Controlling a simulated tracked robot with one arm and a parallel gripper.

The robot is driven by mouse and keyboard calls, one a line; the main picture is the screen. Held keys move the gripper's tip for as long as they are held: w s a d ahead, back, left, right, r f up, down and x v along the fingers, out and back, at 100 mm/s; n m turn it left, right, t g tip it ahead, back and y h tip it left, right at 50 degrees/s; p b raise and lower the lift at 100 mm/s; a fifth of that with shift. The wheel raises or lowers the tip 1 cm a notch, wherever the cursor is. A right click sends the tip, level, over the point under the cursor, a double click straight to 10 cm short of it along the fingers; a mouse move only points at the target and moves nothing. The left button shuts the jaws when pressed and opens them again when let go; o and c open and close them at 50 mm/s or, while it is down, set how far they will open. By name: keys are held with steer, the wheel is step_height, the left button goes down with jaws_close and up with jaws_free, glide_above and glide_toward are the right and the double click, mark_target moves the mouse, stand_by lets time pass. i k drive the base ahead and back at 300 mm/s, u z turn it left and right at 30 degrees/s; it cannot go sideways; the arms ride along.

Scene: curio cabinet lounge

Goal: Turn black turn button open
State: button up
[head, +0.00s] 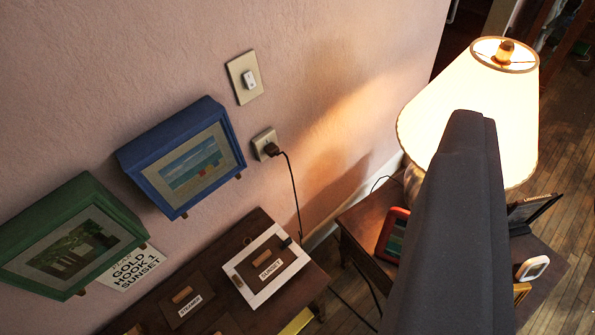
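A small black piece, which looks like the black turn button (286,243), sits at the upper right edge of a white-framed panel (243,280) on the dark wooden cabinet. The panel has a brown middle, a wooden pull and a white label. The button is too small to tell which way it is turned. A dark grey part of mine, seemingly my gripper (470,120), rises from the bottom edge at right, in front of the lamp. It is well to the right of the button and apart from it. Its fingers cannot be told apart.
A lit lamp (430,115) stands on a side table (358,222) with a red-framed item (392,234) and other frames. A blue box frame (153,149) and a green one (103,199) hang on the wall. A black cord (293,195) runs from an outlet (262,140) behind the cabinet.

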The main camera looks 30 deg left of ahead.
mark_target(288, 240)
steer(key=u, duration=0.4)
steer(key=k, duration=0.9)
steer(key=u, duration=0.4)
steer(key=i, duration=0.45)
steer(key=k, duration=1.2)
steer(key=z, duration=0.55)
steer(key=i, duration=2.1)
steer(key=u, duration=0.85)
